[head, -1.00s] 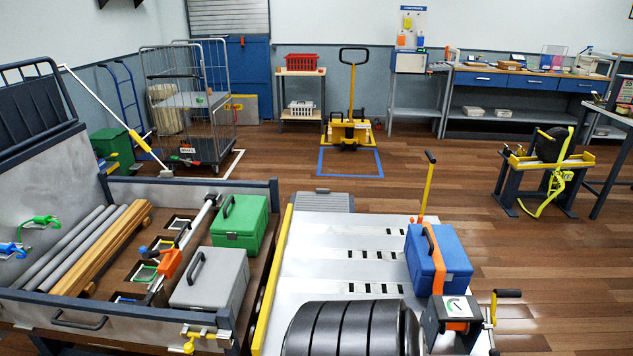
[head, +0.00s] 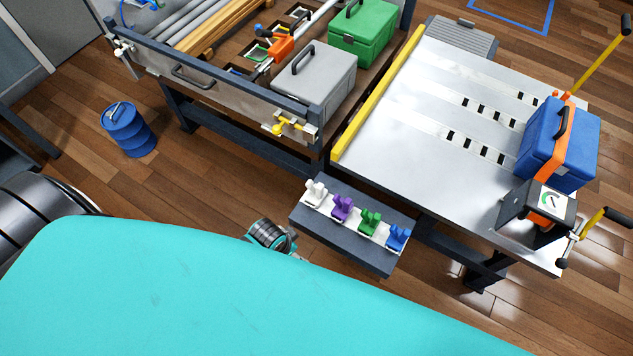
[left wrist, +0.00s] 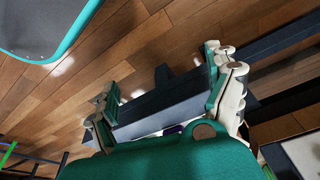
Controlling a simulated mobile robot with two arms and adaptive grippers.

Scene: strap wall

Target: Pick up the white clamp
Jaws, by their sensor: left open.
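The white clamp (head: 315,191) stands at the left end of a row on a small dark grey shelf (head: 340,238) in the head view. The purple clamp (head: 341,207), green clamp (head: 369,222) and blue clamp (head: 397,237) stand to its right. My left gripper (left wrist: 165,92) is open in the left wrist view, its fingers spread with the dark shelf showing between and beyond them. A sliver of purple shows near its body; I cannot make out the white clamp there. In the head view, part of my left arm shows just left of the shelf. My right gripper is not in view.
A workbench with a grey case (head: 318,80) and a green case (head: 362,32) stands behind the shelf. A metal table (head: 400,110) holds a blue case (head: 558,140) at right. A blue drum (head: 128,130) stands on the floor at left.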

